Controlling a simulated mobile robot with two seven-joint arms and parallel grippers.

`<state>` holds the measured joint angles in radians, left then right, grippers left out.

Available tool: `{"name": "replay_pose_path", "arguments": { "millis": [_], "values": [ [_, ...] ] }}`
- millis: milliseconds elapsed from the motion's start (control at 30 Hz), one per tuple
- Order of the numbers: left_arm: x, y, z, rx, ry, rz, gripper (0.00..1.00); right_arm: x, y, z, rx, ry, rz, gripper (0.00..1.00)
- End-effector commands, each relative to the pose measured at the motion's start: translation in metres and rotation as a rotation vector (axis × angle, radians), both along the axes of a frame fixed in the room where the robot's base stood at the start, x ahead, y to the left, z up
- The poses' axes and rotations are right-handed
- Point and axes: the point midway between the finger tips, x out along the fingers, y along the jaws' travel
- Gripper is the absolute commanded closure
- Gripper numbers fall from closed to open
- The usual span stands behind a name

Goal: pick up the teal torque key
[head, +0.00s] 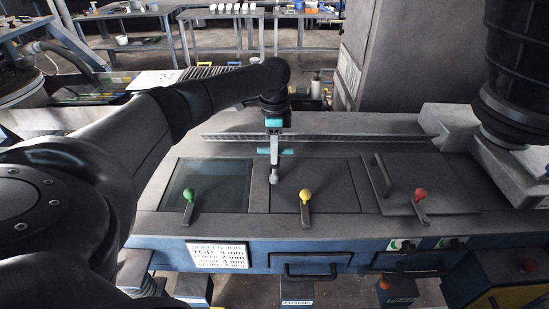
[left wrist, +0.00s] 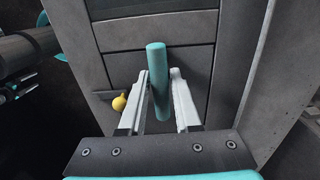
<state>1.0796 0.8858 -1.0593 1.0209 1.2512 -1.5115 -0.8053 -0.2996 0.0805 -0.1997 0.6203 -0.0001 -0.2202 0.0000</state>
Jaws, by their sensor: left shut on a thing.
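The teal torque key has a teal crossbar handle (head: 288,151) and a grey shaft with a rounded lower end (head: 272,177). My left gripper (head: 274,140) is above the middle panel of the blue-grey machine and points down. It is shut on the key. In the left wrist view the teal handle (left wrist: 159,70) lies between the two pale fingers (left wrist: 160,100). The key hangs upright over the panel; I cannot tell whether its lower end touches the panel. I cannot make out my right gripper.
The machine top (head: 250,226) carries a green-knobbed lever (head: 189,196), a yellow-knobbed lever (head: 305,196) and a red-knobbed lever (head: 421,194). A raised grey plate with a handle (head: 382,175) lies at right. A black ribbed column (head: 520,70) stands at far right. A printed sign (head: 218,255) hangs in front.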

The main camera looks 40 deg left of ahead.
Motion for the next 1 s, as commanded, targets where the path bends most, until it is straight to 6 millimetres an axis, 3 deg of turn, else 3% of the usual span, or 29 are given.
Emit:
{"name": "replay_pose_path", "arguments": {
  "millis": [267, 367, 700, 1000],
  "values": [
    [0.001, 0.0, 0.027, 0.0, -0.006, -0.001, 1.0, 0.0, 0.0, 0.002, 0.0, 0.001, 0.0, 0.17],
    [0.002, 0.0, 0.048, -0.001, -0.007, 0.0, 1.0, 0.0, 0.0, 0.003, 0.0, 0.001, 0.0, 0.17],
    [0.001, 0.0, 0.146, -0.001, -0.007, 0.0, 1.0, -0.001, 0.0, 0.008, 0.001, 0.001, 0.0, 0.17],
    [0.001, 0.0, 0.194, 0.0, -0.003, 0.001, 1.0, -0.001, 0.0, 0.011, 0.001, 0.001, 0.0, 0.17]
  ]
}}
